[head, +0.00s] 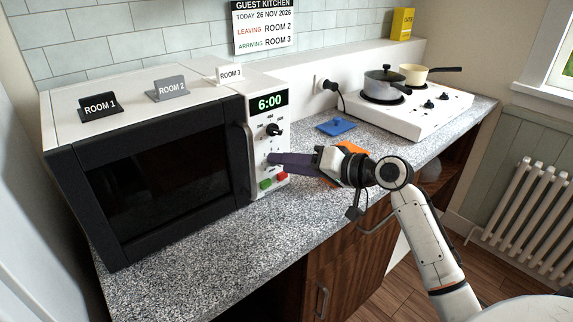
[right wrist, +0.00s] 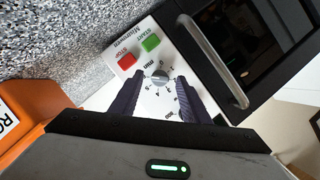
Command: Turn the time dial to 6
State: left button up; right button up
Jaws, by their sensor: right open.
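The white microwave (head: 215,85) with a black door stands on the counter, its display (head: 267,102) reading 6:00. The time dial (right wrist: 160,77), a small grey knob ringed by printed marks, shows in the right wrist view; its pointer setting is too small to read. My right gripper (head: 272,160) is at the control panel and covers this dial in the head view. In the right wrist view, its two dark fingers (right wrist: 160,84) are open, one on each side of the dial. I cannot tell whether they touch it. My left gripper is not in view.
A black upper knob (head: 273,130) sits above my gripper; green START (head: 265,183) and red STOP (head: 281,177) buttons sit close below. Signs stand on the microwave. A blue item (head: 337,127) and a hob (head: 425,108) with pans are to the right. Front counter is clear.

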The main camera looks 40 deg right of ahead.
jog(key=b+v, duration=0.1)
jog(key=v, duration=0.8)
jog(key=shift+s, duration=0.4)
jog(key=shift+d+r, duration=0.1)
jog(key=shift+d, duration=0.05)
